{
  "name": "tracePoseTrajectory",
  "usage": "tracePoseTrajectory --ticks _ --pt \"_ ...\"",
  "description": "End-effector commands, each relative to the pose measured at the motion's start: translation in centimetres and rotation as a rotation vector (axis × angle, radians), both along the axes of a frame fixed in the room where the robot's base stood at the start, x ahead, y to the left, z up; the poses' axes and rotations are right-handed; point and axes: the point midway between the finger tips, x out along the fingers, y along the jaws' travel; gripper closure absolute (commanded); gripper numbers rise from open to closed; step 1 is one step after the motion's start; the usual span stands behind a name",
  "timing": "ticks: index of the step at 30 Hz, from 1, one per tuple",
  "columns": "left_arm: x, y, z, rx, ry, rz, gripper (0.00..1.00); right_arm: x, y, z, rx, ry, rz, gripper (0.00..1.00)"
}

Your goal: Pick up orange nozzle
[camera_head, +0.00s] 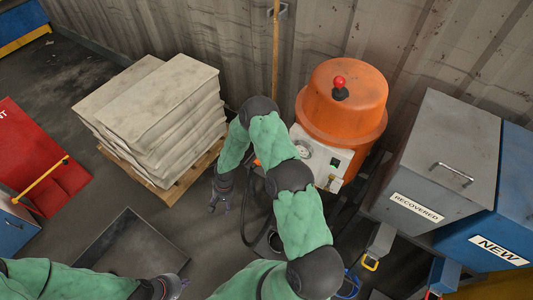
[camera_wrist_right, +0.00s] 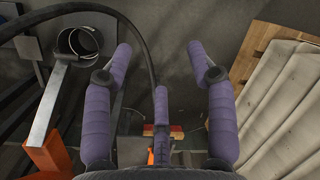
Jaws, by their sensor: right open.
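A small orange piece that may be the orange nozzle (camera_head: 257,162) shows beside my right forearm, partly hidden. An orange part also shows low in the right wrist view (camera_wrist_right: 159,153), partly covered by a purple finger; I cannot tell whether it is the same piece. My right gripper (camera_head: 221,196) is open and points down between the sack stack and the orange machine. Its purple fingers are spread apart (camera_wrist_right: 158,55) with nothing held between their tips. My left gripper (camera_head: 174,287) is at the bottom edge, and its finger opening is unclear.
A black hose (camera_head: 243,222) loops beside the orange machine (camera_head: 342,100). Stacked grey sacks (camera_head: 150,110) on a wooden pallet (camera_head: 172,192) stand to the left. A dark tray (camera_head: 130,245) lies on the floor. Grey and blue bins (camera_head: 445,140) stand at right.

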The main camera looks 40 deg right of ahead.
Motion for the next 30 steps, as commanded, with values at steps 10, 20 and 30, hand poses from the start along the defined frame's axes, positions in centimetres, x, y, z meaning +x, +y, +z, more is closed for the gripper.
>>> tracePoseTrajectory --ticks 10,20,30 --pt "0.0 0.0 -2.7 0.0 0.0 0.0 1.0 9.3 -13.2 -3.5 -0.316 0.038 -0.299 0.43" --pt "0.0 0.0 -4.3 0.0 0.0 0.0 1.0 14.0 -25.0 -1.8 -0.618 -0.007 -0.624 0.43" --pt "0.0 0.0 -5.5 0.0 0.0 0.0 1.0 14.2 -28.0 -3.5 -0.672 -0.019 -0.69 0.43"
